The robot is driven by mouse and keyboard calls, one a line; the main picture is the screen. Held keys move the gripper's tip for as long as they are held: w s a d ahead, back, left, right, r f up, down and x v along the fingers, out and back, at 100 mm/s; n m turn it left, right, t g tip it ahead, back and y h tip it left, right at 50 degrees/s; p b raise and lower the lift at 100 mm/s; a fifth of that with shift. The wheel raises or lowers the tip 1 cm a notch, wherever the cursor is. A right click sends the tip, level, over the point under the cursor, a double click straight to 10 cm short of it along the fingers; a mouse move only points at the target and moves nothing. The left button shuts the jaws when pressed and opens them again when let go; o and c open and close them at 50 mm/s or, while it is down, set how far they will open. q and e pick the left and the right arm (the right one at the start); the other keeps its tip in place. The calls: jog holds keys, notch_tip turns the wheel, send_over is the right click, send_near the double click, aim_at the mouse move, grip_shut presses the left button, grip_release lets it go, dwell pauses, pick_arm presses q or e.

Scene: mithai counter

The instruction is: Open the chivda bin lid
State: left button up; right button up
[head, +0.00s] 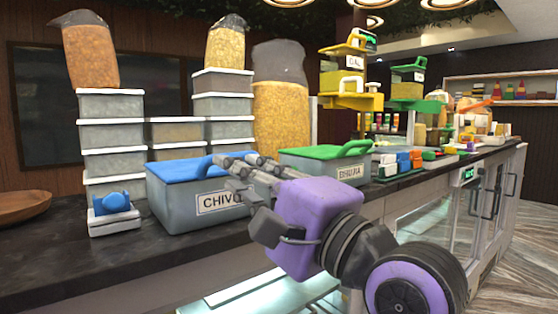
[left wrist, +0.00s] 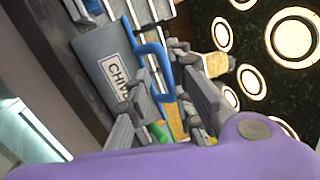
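The chivda bin (head: 175,205) is a grey tub on the counter with a label that reads "CHIV" before my gripper hides the rest. Its blue lid (head: 178,171) lies closed on top, with a raised blue handle (head: 204,163) at its right end. My left gripper (head: 230,170), with a purple body, is at the right end of the bin by the handle. In the left wrist view the fingers are spread apart, with the blue handle (left wrist: 156,62) showing between them. I cannot tell whether they touch it. My right gripper is in neither view.
A bhujia bin with a green lid (head: 318,152) stands just right, partly behind my gripper. Stacked grey tubs (head: 112,134) stand behind the chivda bin. A small blue-topped scale-like item (head: 113,215) sits to its left. The front left counter (head: 50,250) is clear.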

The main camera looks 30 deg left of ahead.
aim_at(210, 159)
pick_arm(q)
jog(key=shift+t+h, duration=0.5)
jog(key=shift+t, duration=0.4)
jog(key=w+a, duration=0.1)
jog(key=w+a+r+p, duration=0.1)
jog(key=a, duration=0.1)
jog(key=w+a+r+p, duration=0.1)
jog(key=w+a, duration=0.1)
jog(key=shift+a, duration=0.2)
grip_shut()
